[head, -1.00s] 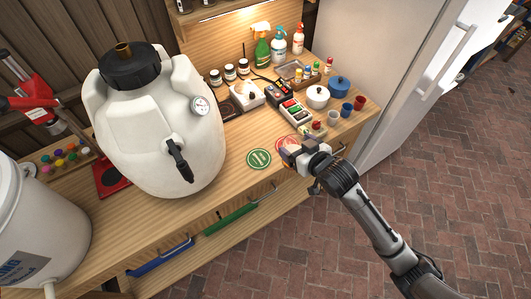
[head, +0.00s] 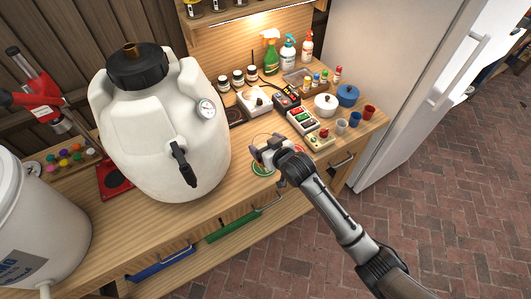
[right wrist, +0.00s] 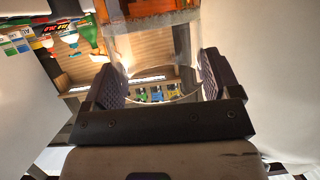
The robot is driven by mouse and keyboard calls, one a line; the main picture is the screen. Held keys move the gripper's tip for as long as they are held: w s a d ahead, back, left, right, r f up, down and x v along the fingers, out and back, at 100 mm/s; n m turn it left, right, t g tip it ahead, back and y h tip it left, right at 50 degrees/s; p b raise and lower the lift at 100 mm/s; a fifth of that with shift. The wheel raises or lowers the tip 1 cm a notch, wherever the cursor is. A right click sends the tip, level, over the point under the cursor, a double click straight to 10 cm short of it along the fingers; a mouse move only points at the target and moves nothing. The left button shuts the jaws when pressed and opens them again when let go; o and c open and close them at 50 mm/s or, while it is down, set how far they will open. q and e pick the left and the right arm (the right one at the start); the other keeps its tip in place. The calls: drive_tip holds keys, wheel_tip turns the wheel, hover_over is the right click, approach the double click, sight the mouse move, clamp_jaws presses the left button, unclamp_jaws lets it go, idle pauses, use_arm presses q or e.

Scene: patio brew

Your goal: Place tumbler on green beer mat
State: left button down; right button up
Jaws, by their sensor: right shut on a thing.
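The clear glass tumbler (right wrist: 155,75) is between the two dark finger pads of my right gripper in the right wrist view, and the gripper is shut on it. In the head view my right gripper (head: 266,151) is over the bench front, above the green beer mat (head: 262,171). The green mat is partly covered by the gripper. The tumbler is see-through and hard to make out in the head view; I cannot tell its gap to the mat. A red mat (head: 299,149) lies just right of the gripper, mostly hidden by my arm. My left gripper is out of view.
A large white keg (head: 160,125) with a black tap stands left of the mats. Behind them are a white scale (head: 255,100), a control box with coloured buttons (head: 303,120), and several small cups (head: 355,119). A fridge (head: 385,90) stands at the right.

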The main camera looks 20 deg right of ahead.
sight(259, 147)
drive_tip(key=shift+f+b, duration=0.4)
drive_tip(key=shift+f, duration=1.65)
drive_tip(key=shift+f, duration=0.1)
drive_tip(key=o, duration=1.2)
drive_tip(key=p+v, duration=0.2)
drive_tip(key=v, duration=1)
drive_tip(key=shift+a, duration=0.1)
